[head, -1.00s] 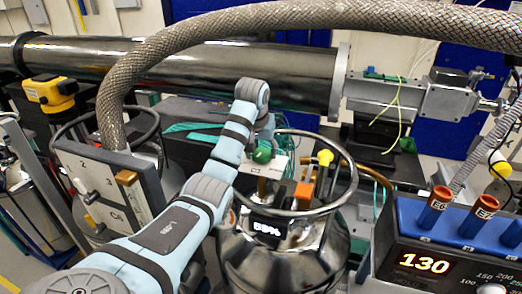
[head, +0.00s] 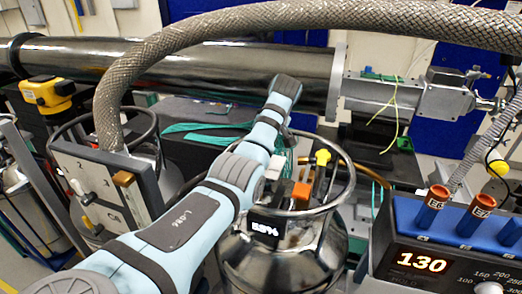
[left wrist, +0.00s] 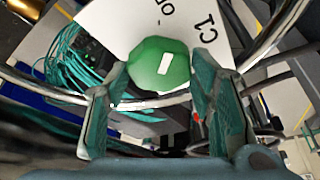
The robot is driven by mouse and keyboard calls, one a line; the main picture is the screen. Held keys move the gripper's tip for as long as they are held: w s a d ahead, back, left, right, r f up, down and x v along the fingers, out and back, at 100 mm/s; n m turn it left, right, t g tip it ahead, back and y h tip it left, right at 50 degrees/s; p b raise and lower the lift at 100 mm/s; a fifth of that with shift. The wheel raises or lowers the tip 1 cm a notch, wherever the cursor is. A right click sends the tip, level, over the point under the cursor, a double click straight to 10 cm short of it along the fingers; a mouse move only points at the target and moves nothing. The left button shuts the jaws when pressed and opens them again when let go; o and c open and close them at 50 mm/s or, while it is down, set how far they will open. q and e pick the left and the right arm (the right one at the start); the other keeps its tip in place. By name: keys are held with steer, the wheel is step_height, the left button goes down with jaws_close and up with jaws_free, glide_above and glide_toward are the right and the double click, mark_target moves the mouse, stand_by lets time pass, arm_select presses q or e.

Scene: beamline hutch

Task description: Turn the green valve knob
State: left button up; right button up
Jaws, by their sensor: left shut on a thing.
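The green valve knob (left wrist: 158,66), with a white mark on its face, shows in the left wrist view between the two fingers of my left gripper (left wrist: 160,80). The fingers are shut on it from both sides. Behind it is a white plate (left wrist: 118,27) with "C1" on it. In the head view my left arm reaches over the top of the shiny steel vessel (head: 275,262) and hides the knob and the fingers. My right gripper is in neither view.
An orange block (head: 301,191) and a yellow knob (head: 322,157) stand inside the steel ring (head: 345,190) beside my arm. A braided hose (head: 250,18) arches overhead. A blue box (head: 400,220) reading 130 stands at right, a grey switch panel (head: 110,185) at left.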

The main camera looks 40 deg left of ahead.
arm_select(q)
steer(key=shift+w+r+n+g, duration=0.1)
steer(key=shift+n+g, duration=0.4)
steer(key=shift+n, duration=0.8)
steer(key=o, duration=1.2)
steer(key=shift+c, duration=0.2)
